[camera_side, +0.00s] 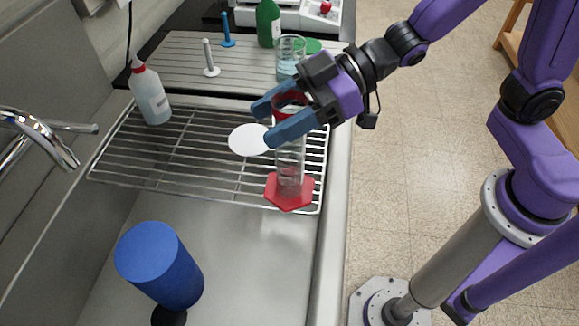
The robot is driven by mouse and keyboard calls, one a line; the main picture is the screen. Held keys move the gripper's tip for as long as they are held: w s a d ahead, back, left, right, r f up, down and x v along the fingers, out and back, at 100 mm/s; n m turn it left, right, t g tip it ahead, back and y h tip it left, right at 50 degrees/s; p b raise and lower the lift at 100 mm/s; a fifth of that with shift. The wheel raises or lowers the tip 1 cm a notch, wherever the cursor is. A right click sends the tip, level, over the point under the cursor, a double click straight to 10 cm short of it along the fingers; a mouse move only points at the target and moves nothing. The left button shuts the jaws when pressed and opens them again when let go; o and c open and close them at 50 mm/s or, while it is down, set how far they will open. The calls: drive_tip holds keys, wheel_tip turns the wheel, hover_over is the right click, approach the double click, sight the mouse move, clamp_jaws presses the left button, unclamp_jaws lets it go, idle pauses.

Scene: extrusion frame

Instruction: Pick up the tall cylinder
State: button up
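The tall cylinder (290,168) is a clear graduated cylinder with a red hexagonal base and a red collar near its top. It stands upright on the wire rack in the sink. My gripper (275,121) is at its upper part, with the two blue fingers spread apart on either side of the red collar. The near finger covers part of the tube below the collar. I cannot tell whether the fingers touch the cylinder.
A white disc (249,140) lies on the wire rack (185,150) left of the cylinder. A wash bottle (150,93) stands at the rack's back left. A beaker (290,58) and a green bottle (268,24) stand behind. A blue cylinder (160,265) is at the front left.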

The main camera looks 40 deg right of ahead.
drive_tip(key=shift+c, duration=1)
